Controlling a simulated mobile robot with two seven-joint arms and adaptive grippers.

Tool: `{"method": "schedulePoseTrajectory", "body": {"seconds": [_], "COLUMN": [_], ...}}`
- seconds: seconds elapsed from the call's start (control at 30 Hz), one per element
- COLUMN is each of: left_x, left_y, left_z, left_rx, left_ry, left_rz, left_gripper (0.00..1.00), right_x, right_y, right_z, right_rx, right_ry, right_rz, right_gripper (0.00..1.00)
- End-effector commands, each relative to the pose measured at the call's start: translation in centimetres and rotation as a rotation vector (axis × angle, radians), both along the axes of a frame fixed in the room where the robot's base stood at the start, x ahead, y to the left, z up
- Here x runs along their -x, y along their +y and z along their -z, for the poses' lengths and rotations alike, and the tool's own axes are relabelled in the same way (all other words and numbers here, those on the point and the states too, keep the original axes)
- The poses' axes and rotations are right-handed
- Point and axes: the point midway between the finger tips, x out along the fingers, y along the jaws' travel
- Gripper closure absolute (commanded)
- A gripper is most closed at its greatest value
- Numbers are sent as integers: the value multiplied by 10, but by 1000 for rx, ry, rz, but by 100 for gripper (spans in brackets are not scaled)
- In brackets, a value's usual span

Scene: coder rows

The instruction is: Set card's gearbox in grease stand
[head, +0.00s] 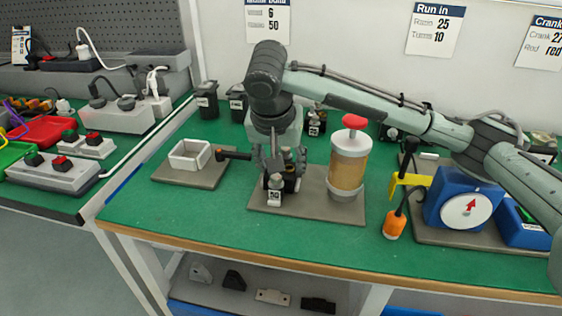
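A dark gearbox with a pale numbered tag (274,196) is at the left part of the grease stand, a grey-brown plate (318,209). A grease canister with a red knob (348,160) stands upright at the plate's right. My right gripper (281,172) points down at the gearbox, its fingers around the upper part. The fingers hide much of it, so I cannot tell whether they grip it or whether it rests on the plate. Other dark gearboxes (207,100) stand at the back left. A wall card (267,18) is partly cut off at the top. My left gripper is not in view.
A white tray (190,155) and a black-handled tool (234,155) lie left of the stand. Right are an orange-handled tool (394,223), a yellow bracket (408,182) and a blue dial unit (462,198). The green bench (180,215) is clear at front left.

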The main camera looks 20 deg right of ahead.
Motion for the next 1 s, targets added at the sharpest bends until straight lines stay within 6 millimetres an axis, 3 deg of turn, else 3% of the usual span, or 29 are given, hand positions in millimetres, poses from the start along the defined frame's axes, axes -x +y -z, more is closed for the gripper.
{"method": "schedulePoseTrajectory", "body": {"seconds": [0.47,0.5,0.67,1.0], "left_x": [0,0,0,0], "left_y": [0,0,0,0], "left_z": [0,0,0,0], "left_rx": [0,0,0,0], "left_ry": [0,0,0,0], "left_rz": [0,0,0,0], "left_gripper": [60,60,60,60], "right_x": [-1,-1,0,0], "right_y": [0,0,0,0], "right_z": [1,1,2,2], "right_rx": [-1,-1,0,0], "right_ry": [-3,-3,-2,1], "right_rz": [0,0,0,-1], "right_gripper": [81,48,28,25]}}
